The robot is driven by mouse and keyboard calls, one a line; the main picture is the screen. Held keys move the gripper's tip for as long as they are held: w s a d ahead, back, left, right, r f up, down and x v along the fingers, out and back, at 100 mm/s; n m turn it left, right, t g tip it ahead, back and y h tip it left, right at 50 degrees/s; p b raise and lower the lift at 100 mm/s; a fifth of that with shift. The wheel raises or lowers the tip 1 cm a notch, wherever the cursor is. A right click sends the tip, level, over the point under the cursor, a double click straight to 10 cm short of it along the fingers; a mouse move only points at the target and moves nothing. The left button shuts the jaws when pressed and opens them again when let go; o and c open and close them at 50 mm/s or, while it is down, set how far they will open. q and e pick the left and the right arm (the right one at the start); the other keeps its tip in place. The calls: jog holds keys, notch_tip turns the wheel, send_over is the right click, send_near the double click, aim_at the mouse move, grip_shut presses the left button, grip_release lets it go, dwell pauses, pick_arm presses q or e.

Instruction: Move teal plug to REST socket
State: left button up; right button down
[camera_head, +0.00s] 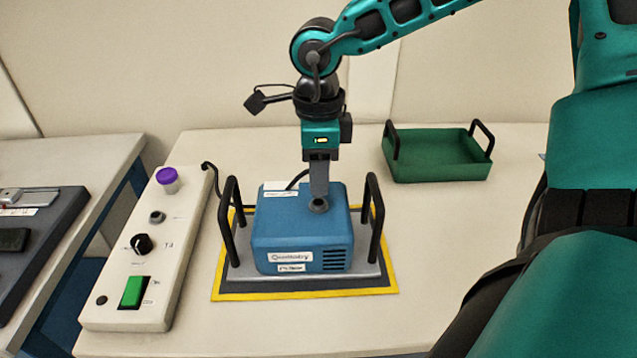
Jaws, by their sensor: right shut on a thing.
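My right gripper (319,190) points straight down over the top of a blue box (283,228). Its fingers are shut on a small part at a dark round fitting (319,206) on the box top. The fingers hide nearly all of that part, and no teal plug body shows clearly; from its place and the black cable (297,179) beside it, I take it for the plug. I cannot tell whether it is seated or just clear of the fitting. No REST label is readable. My left gripper is out of view.
The box stands on a grey tray with two black handles (374,220), on a yellow-edged mat (305,293). A green handled tray (438,160) stands back right.

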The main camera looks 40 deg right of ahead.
jog(key=shift+r+p, duration=1.05)
jog(key=shift+r, duration=1.3)
jog(key=shift+f, duration=0.1)
